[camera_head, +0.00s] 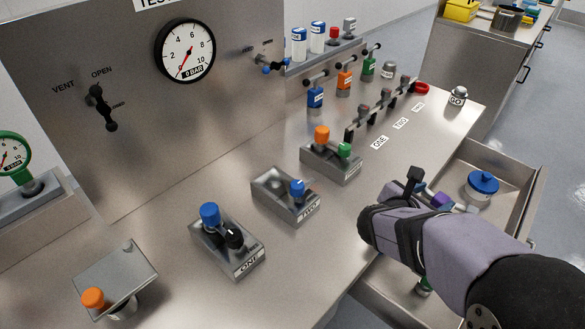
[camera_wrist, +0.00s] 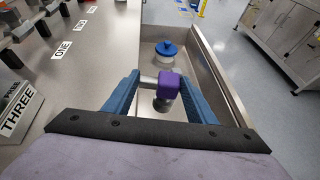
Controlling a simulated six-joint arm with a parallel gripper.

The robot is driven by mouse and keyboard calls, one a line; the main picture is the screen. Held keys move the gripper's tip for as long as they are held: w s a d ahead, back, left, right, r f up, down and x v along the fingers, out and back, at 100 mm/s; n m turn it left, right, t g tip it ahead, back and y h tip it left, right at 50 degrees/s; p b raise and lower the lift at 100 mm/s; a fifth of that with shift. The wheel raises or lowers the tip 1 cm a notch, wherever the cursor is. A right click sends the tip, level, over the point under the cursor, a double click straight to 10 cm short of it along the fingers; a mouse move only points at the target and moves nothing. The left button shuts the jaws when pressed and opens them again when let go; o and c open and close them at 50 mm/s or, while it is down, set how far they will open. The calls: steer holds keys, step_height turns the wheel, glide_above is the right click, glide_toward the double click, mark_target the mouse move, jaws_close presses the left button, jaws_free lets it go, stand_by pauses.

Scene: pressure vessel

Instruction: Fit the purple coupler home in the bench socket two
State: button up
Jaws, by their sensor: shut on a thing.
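The purple coupler (camera_head: 441,200) has a purple body and a grey metal end. In the wrist view the coupler (camera_wrist: 169,86) sits between my gripper's blue fingers (camera_wrist: 160,92). My gripper (camera_head: 436,197) is shut on it, over the open drawer; its height above the drawer floor is hard to judge. The socket block marked TWO (camera_head: 266,198) stands on the bench, left of my gripper in the head view. It has a blue knob (camera_head: 297,187) at its label end and a round grey feature (camera_head: 277,183) behind. My arm hides part of the drawer.
Blocks ONE (camera_head: 230,250) and THREE (camera_head: 335,164), with upright knobs, flank block TWO. A rack (camera_head: 385,108) of parts stands farther back. Bench space in front of TWO is clear.

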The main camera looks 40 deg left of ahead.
steer(key=s+a+r+n+y+p, duration=0.25)
steer(key=s+a+r, duration=0.25)
steer(key=s+a, duration=0.45)
steer(key=s+a+r+n+y+p, duration=0.25)
steer(key=s+a+r, duration=0.3)
steer(key=a, duration=0.65)
steer(key=s+a+r+n+y+p, duration=0.1)
steer(key=s+a+r+y+p, duration=0.15)
steer(key=s+a+r, duration=0.45)
steer(key=shift+s+a+f+p, duration=0.1)
steer(key=shift+a+f+p, duration=0.45)
steer(key=shift+f, duration=1.5)
steer(key=shift+s+a+f+p, duration=0.1)
steer(key=shift+a+f+p, duration=0.45)
steer(key=shift+f, duration=1.45)
steer(key=shift+s+a+f+p, duration=0.1)
steer(key=shift+a+f+p, duration=0.45)
steer(key=shift+f, duration=1.5)
steer(key=shift+f, duration=0.2)
steer(key=o, duration=1.7)
steer(key=shift+h, duration=0.35)
steer(key=shift+o, duration=0.4)
steer(key=shift+r, duration=0.15)
